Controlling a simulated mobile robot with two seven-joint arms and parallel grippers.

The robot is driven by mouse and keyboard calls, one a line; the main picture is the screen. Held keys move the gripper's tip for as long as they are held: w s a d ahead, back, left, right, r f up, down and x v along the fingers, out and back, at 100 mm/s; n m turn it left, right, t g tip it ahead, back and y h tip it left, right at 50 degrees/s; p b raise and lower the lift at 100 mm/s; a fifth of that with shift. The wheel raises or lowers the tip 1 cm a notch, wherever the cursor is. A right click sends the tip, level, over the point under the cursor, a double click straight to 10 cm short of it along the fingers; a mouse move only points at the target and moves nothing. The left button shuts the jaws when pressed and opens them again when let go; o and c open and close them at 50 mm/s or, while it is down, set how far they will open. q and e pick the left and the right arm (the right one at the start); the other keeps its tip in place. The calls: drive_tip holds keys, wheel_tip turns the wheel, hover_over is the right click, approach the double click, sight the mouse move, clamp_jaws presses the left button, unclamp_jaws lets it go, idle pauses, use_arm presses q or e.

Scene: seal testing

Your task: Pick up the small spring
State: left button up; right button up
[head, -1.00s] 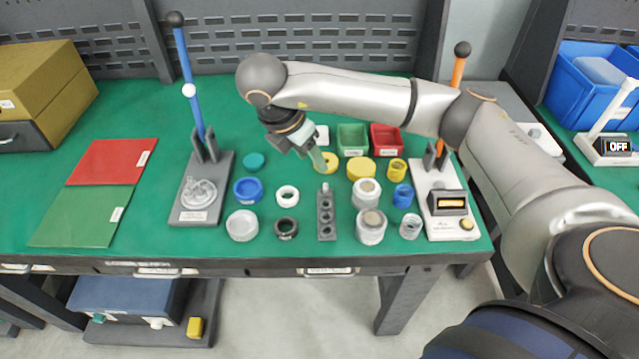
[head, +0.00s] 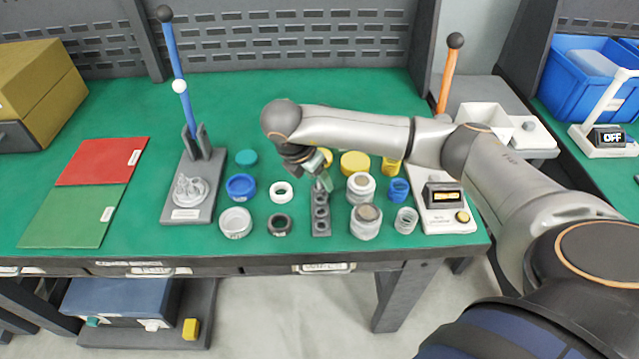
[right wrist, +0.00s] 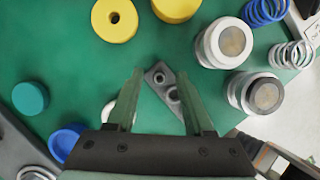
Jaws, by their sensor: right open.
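My right gripper (head: 322,182) is open, above the far end of a dark grey block with a row of holes (head: 321,226). In the right wrist view its two fingers (right wrist: 160,76) are spread on either side of the block's (right wrist: 178,108) end, where a small grey round piece sits. I cannot tell whether that piece is the small spring. A blue spring (head: 398,190) and a silver spring (head: 406,220) stand to the right; both also show in the right wrist view, the blue (right wrist: 265,10) and the silver (right wrist: 291,54). My left gripper is out of view.
Two white-and-grey cylinders (head: 361,188) stand right of the block. A white ring (head: 281,192) and a black ring (head: 279,224) lie left of it. Test stands with a blue lever (head: 178,85) and an orange lever (head: 447,80) flank the area.

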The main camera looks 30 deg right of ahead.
drive_tip(key=c, duration=0.5)
clamp_jaws()
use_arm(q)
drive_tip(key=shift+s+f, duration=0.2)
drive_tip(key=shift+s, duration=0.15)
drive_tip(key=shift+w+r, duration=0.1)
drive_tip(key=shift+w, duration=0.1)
use_arm(e)
drive_tip(key=shift+r, duration=0.15)
